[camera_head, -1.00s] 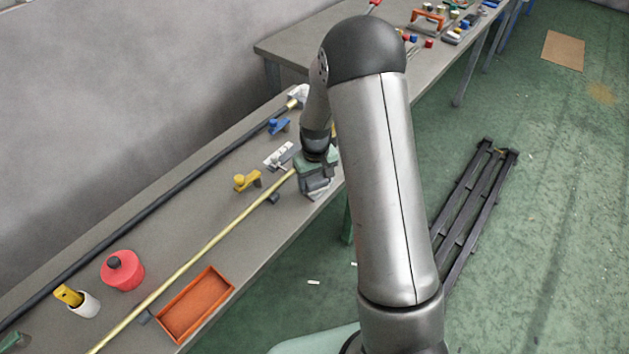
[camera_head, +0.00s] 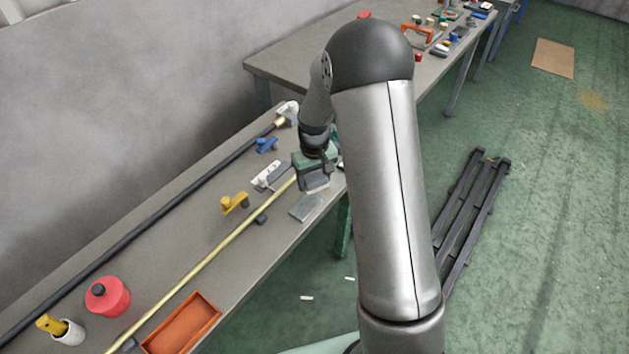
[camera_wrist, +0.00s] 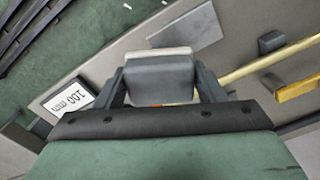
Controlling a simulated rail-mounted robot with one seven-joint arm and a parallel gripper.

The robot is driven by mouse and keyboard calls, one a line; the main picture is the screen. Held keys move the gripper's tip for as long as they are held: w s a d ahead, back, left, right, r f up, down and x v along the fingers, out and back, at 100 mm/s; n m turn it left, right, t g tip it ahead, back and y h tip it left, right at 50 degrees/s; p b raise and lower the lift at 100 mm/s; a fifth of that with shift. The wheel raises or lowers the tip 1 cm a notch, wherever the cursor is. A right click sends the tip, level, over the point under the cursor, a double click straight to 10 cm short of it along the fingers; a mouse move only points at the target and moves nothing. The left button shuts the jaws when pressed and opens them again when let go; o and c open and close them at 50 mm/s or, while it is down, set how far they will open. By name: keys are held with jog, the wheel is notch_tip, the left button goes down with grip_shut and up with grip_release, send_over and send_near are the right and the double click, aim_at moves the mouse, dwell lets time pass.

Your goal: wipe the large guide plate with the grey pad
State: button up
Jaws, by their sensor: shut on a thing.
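My gripper (camera_head: 312,168) is over the near edge of the long bench. It is shut on the grey pad (camera_wrist: 160,80), a block with a pale layer at its far edge in the wrist view. The pad also shows below my gripper in the head view (camera_head: 315,185). A flat grey plate (camera_head: 305,207), which looks like the guide plate, lies on the bench just in front of the pad. In the wrist view the plate (camera_wrist: 190,30) lies beyond the pad, partly hidden by it. I cannot tell whether the pad touches a surface.
A yellow rod (camera_head: 195,270) and a black bar (camera_head: 150,212) run along the bench. A yellow clamp (camera_head: 233,203), a blue clamp (camera_head: 266,145), a red pot (camera_head: 108,295) and an orange tray (camera_head: 205,307) stand around. A "100 mm" label (camera_wrist: 68,100) is beside my gripper.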

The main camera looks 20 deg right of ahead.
jog(key=shift+r+p, duration=0.7)
jog(key=shift+r, duration=1.05)
